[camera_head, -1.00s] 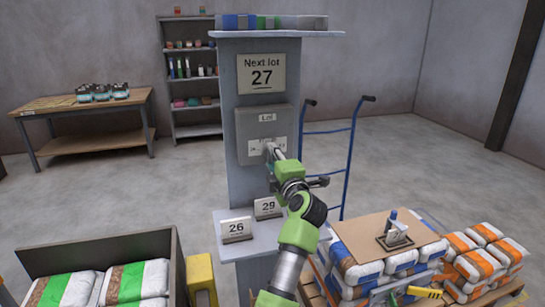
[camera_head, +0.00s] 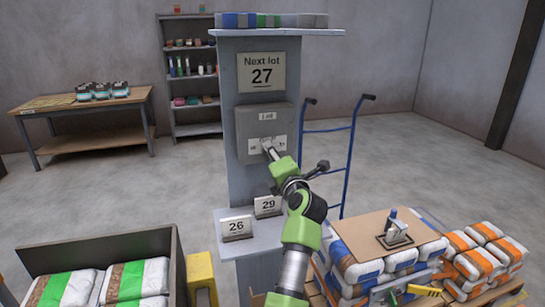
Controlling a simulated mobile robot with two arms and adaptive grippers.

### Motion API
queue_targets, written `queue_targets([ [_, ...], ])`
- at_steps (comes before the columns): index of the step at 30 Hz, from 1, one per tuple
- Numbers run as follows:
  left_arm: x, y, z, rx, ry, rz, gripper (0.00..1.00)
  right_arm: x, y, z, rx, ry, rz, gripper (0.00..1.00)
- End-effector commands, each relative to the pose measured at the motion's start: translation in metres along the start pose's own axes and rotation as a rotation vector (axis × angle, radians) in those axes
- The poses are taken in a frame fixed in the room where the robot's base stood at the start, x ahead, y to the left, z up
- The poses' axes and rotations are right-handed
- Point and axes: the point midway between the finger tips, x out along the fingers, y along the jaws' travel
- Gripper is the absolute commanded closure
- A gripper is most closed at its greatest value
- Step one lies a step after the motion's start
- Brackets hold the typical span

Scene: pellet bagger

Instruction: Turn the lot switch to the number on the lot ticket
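The lot switch panel (camera_head: 251,120) is a grey box marked "Lot" on a grey-blue post, with a white number plate (camera_head: 281,146) low on it. The lot ticket (camera_head: 262,76) above it reads "Next lot 27". My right gripper (camera_head: 269,152) is at the switch, its narrow grey fingertips in front of the plate's middle. The fingers and wrist hide the switch knob and part of the plate. The plate's numbers are too small to read, and I cannot see how the fingers meet the knob. My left gripper is not in view.
Cards "26" (camera_head: 236,228) and "29" (camera_head: 268,206) stand on the post's lower shelf (camera_head: 248,247), below my arm. Stacked bags under a cardboard sheet (camera_head: 363,236) are at right. A crate of bags (camera_head: 150,240) is at left; a blue hand truck (camera_head: 351,150) stands behind.

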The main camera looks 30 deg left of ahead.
Motion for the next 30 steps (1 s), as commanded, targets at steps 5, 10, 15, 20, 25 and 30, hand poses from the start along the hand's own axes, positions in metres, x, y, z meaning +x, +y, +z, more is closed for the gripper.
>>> queue_targets([
  [5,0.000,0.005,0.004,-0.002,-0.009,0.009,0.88,0.000,0.000,0.000,0.001,0.000,0.000,0.76],
  [10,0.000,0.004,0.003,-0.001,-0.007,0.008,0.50,0.000,0.000,0.001,0.001,0.000,0.000,0.76],
  [15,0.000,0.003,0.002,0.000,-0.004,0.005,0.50,0.000,0.000,0.001,0.001,0.000,0.000,0.76],
  [20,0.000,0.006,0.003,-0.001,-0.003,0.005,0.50,0.000,0.003,0.001,-0.002,-0.001,0.003,0.76],
  [25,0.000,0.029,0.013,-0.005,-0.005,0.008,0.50,0.000,0.002,0.000,-0.001,0.000,0.002,0.76],
  [30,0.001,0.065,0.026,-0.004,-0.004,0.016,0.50,0.000,0.002,0.000,-0.001,0.001,0.002,0.76],
])
